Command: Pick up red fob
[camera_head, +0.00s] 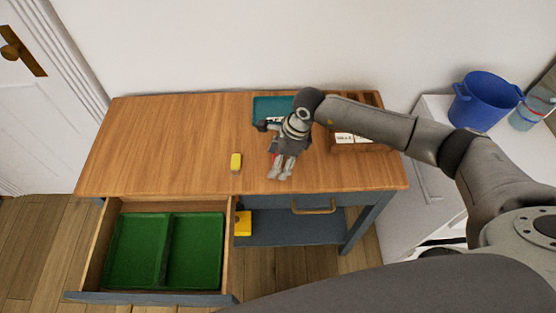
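My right gripper (279,176) reaches in from the right and points down over the wooden tabletop (180,140). Its two fingertips are close together, and I cannot tell whether they are open or shut. A small bit of red (275,158) shows at the left side of the gripper. It may be the red fob, but the gripper hides most of it, and I cannot tell if it is held. A yellow fob-like piece (236,162) lies on the tabletop to the left of the gripper. My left gripper is not in view.
A teal tray (268,103) lies behind the gripper. A wooden box (362,147) with cards stands at the back right, under my arm. An open drawer (95,250) holds green trays. A yellow object (243,223) sits below the tabletop. The left tabletop is clear.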

